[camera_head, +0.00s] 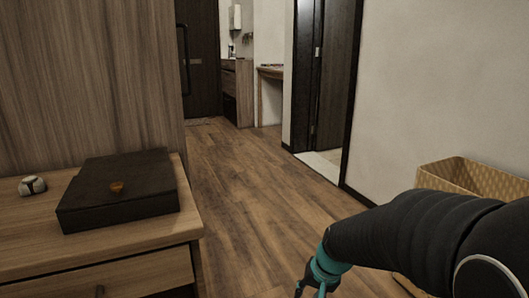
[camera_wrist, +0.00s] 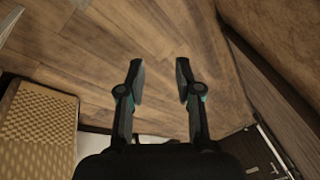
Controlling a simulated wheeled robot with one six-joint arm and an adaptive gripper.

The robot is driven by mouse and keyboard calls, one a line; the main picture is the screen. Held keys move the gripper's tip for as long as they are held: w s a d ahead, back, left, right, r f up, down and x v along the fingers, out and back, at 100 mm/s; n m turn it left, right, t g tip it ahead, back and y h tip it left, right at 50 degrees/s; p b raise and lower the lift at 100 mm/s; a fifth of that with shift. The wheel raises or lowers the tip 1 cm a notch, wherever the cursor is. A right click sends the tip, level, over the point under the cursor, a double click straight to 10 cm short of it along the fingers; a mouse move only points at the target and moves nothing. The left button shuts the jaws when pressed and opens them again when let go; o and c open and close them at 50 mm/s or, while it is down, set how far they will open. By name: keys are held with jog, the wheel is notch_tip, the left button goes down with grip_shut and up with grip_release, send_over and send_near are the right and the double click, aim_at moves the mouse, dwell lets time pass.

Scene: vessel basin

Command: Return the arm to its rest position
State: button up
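My arm reaches in from the right edge of the head view, dark with a teal band near its end. My gripper (camera_head: 314,291) is only partly in the head view, at the bottom edge. In the wrist view my gripper (camera_wrist: 160,75) shows both fingers, set apart with a clear gap. Nothing is between the fingers; only the wooden floor (camera_wrist: 165,35) is behind them.
A wooden dresser (camera_head: 130,266) at left carries a dark box (camera_head: 115,203) and a small round object (camera_head: 32,185). A woven basket (camera_head: 470,172) stands at right, near my arm; it also shows in the wrist view (camera_wrist: 38,125). The floor (camera_head: 250,190) between is clear towards an open doorway.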

jog(key=s+d+r+n+t+h+p, duration=0.1)
jog(key=s+d+r, duration=0.1)
jog(key=s+r, duration=0.6)
jog(key=s+d+r+n+t+h+p, duration=0.1)
jog(key=s+d+r, duration=0.2)
jog(key=s+r, duration=0.4)
jog(key=s, duration=0.3)
jog(key=shift+r+n+t+p, duration=0.3)
jog(key=shift+r+t, duration=0.1)
jog(key=shift+d, duration=0.1)
